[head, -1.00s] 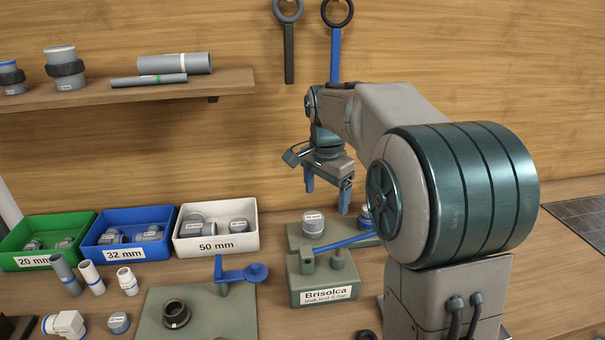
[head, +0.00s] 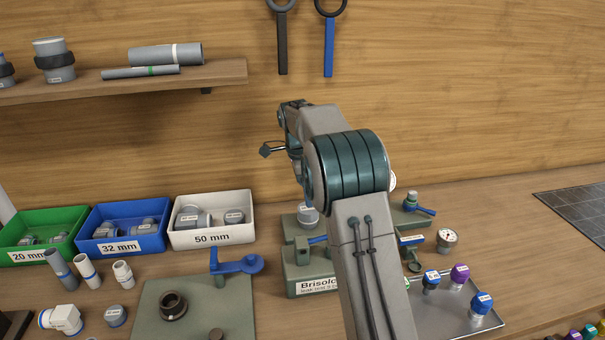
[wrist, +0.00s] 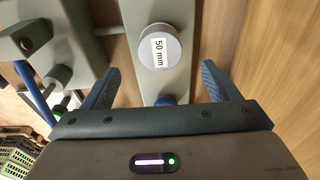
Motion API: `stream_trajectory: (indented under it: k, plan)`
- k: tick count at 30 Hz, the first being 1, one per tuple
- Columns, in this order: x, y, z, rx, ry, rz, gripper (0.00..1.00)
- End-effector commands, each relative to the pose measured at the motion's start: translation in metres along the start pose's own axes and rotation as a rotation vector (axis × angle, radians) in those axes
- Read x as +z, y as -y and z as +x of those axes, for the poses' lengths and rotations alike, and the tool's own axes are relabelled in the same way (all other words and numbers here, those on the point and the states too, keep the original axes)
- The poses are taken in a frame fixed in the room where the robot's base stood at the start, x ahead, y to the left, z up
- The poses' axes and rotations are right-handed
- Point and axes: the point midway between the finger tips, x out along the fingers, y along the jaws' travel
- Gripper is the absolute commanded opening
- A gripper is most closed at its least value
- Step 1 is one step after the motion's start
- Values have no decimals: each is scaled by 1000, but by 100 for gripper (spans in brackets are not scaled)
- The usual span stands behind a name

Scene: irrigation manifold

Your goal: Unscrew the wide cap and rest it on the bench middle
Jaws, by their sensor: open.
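The wide cap, a grey round cap labelled "50 mm" (wrist: 158,47), sits on the grey-green manifold block (wrist: 155,88) in the wrist view. In the head view the same cap (head: 308,214) shows on the block behind the Brisolca test stand, partly covered by my arm. My gripper (wrist: 161,68) is open and empty, its two blue fingers on either side of the cap's line and apart from it. The cap lies just beyond the fingertips in the picture. The wooden bench (head: 520,205) lies below.
The Brisolca stand (head: 310,285) with a blue lever is in front of the cap. Bins, including a white 50 mm one (head: 215,235), stand left. A green plate (head: 225,318) holds a black ring. A metal tray (head: 470,315) with coloured caps is right.

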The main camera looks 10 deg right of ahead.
Motion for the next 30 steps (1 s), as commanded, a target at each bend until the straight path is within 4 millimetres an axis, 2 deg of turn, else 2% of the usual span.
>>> stream_trajectory:
  k: [6,12,17,25,26,30]
  plan:
    - [0,0,43,3,1,1,82]
    - [0,0,68,0,1,0,82]
    - [0,0,76,-1,1,0,82]
    - [0,0,78,-2,1,0,82]
    - [0,0,78,-2,1,0,76]
    - [0,0,77,-2,1,0,37]
